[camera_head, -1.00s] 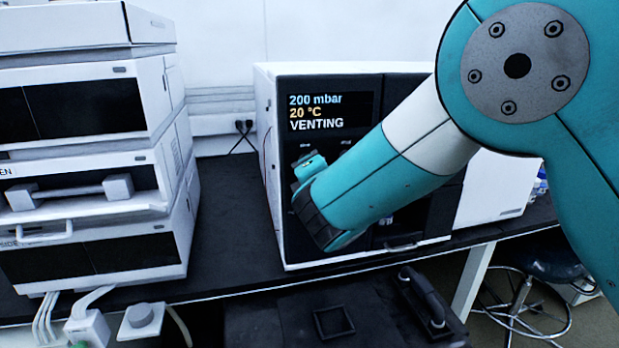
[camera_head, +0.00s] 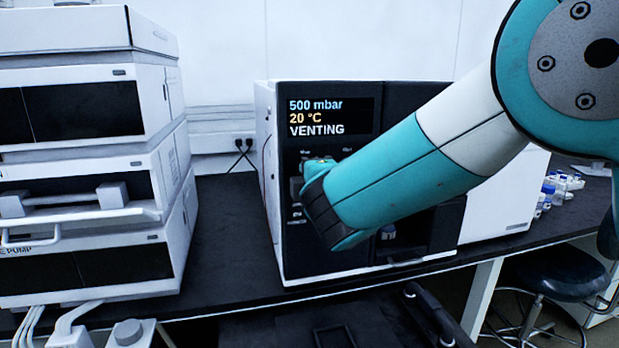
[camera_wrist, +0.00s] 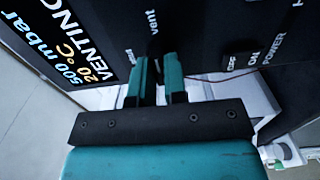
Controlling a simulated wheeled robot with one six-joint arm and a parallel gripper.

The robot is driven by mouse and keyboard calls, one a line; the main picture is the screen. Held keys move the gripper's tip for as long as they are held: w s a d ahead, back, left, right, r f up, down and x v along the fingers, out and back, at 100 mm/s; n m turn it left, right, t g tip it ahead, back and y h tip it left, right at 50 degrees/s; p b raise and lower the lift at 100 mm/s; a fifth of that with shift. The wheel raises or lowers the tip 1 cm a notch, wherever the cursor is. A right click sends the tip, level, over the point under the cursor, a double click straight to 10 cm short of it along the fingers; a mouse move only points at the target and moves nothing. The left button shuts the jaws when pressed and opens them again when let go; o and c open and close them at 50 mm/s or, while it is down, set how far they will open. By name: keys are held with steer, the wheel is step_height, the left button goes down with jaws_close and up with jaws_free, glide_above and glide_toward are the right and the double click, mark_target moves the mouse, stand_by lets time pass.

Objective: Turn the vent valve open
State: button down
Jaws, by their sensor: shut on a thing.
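The vacuum instrument (camera_head: 262,180) is a white box with a black front panel on the bench. Its display (camera_head: 330,116) reads 500 mbar, 20 °C and VENTING. My gripper (camera_wrist: 158,70) is at the panel, its two teal fingers pointing at the "vent" label in the wrist view. It is shut on the vent valve (camera_wrist: 154,48), a dark knob that shows only as a narrow strip between the fingers. In the head view my wrist and gripper cover the valve, so its exact angle cannot be told.
A white chromatography stack (camera_head: 80,150) stands on the left of the black bench (camera_head: 225,215). A power switch (camera_wrist: 240,60) is to the right of the valve in the wrist view. Small vials (camera_head: 560,182) and a stool (camera_head: 560,275) are at the right.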

steer(key=c, duration=1.2)
jaws_free()
steer(key=shift+o, duration=0.2)
steer(key=b+v, duration=0.5)
steer(key=v, duration=1.2)
steer(key=shift+s, duration=0.2)
steer(key=shift+d+r, duration=0.1)
